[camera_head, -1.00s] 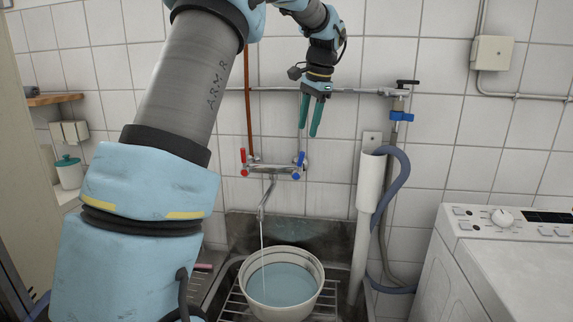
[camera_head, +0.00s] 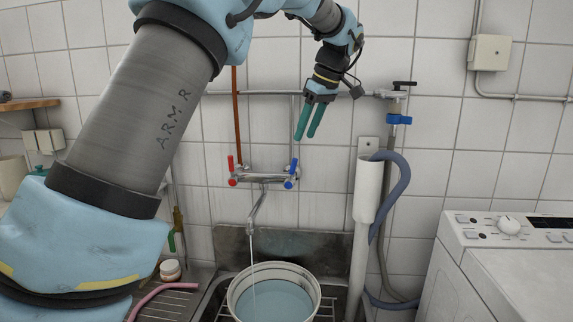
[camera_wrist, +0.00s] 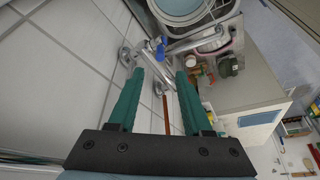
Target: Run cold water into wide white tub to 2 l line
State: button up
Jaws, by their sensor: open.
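The wide white tub (camera_head: 234,291) sits in the sink under the mixer tap's spout (camera_head: 255,212). A thin stream of water (camera_head: 254,262) falls from the spout into it. Pale blue-looking water (camera_head: 280,302) covers the tub's inside; I cannot make out a 2 l line. The tap has a red handle (camera_head: 231,170) at left and a blue handle (camera_head: 291,173) at right. My gripper (camera_head: 305,138) is open and empty, above the blue handle and apart from it. In the wrist view the blue handle (camera_wrist: 161,47) shows beyond my open green fingers (camera_wrist: 160,75).
A valve with a blue part (camera_head: 399,119) is on the wall pipe. A white washing machine (camera_head: 490,260) stands at right. A pink hose (camera_head: 150,295) lies on the drainer.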

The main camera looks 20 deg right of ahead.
aim_at(294, 162)
jog(key=p+x, duration=0.1)
jog(key=x, duration=0.9)
jog(key=shift+f, duration=0.2)
grip_shut()
dwell(1.1)
